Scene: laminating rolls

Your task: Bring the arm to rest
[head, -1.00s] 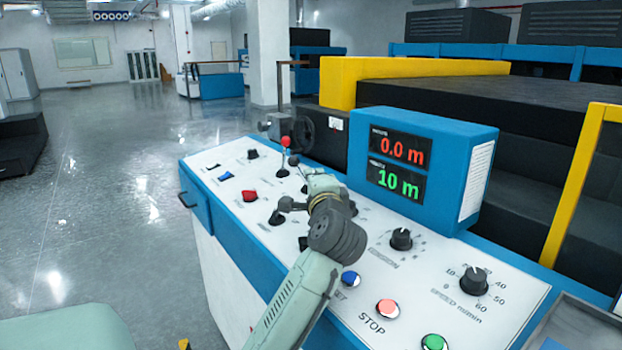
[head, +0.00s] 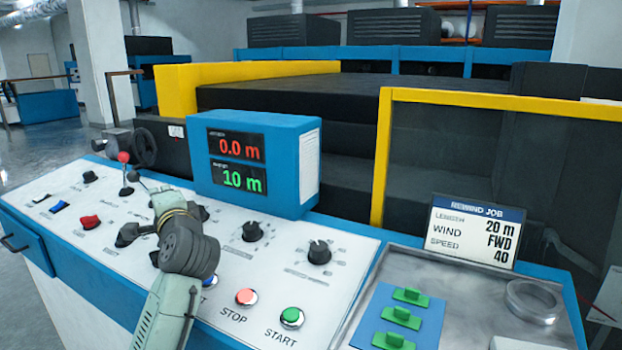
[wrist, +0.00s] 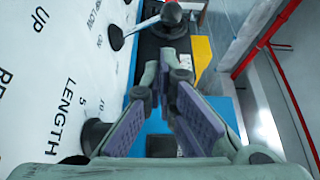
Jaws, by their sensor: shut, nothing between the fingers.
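My gripper (wrist: 166,68) is shut and empty, with its two purple-grey fingers meeting at the tips in the wrist view. In the head view my arm reaches up from the bottom over the white control panel (head: 60,205), and its wrist hides part of the panel's middle. The gripper end (head: 165,200) is small there and partly hidden by the wrist. In the wrist view the fingers are above the panel's edge, beside the LENGTH lettering and a black knob (wrist: 93,135). I cannot tell the exact gap to the panel.
A blue display box (head: 255,165) reads 0.0 m and 10 m. A red-tipped lever (head: 125,172) stands behind my arm. The STOP (head: 246,297) and START (head: 291,317) buttons are to its right. A job card (head: 473,230) stands by a tray (head: 470,285) with green pieces.

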